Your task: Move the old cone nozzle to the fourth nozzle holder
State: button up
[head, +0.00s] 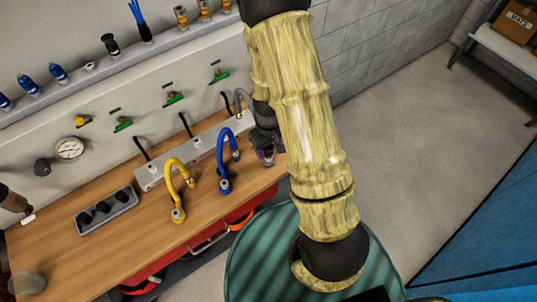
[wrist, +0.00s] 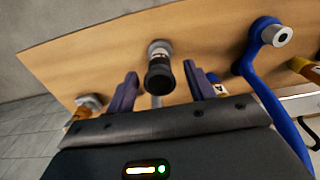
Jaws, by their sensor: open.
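My gripper (wrist: 160,70) is open, with its two purple-padded fingers apart. In the wrist view, a dark cylindrical piece with a grey end (wrist: 158,68) shows between and just beyond the fingers, over the wooden bench; I cannot tell whether it is the old cone nozzle. No contact with it is visible. In the head view my gripper (head: 264,140) is low over the bench's right end, partly hidden by my arm, beside a grey hose (head: 243,100). A row of nozzles stands on the upper ledge (head: 110,72); one small pale holder (head: 90,66) there looks empty. Holder numbering is not readable.
A blue hose (head: 222,165) arches close left of my gripper, with a yellow hose (head: 170,180) farther left. A grey tray with dark recesses (head: 107,211) lies on the bench (head: 150,240). Green-handled valves (head: 173,98) line the wall. Open floor is at right.

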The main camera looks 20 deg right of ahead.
aim_at(269, 147)
notch_tip(269, 147, down, 2)
jog(key=shift+f+b, duration=0.1)
jog(key=shift+b, duration=0.4)
dwell(0.8)
grip_shut()
jog(key=shift+r+p, duration=2.55)
jog(key=shift+r, duration=0.6)
jog(key=shift+w, duration=0.1)
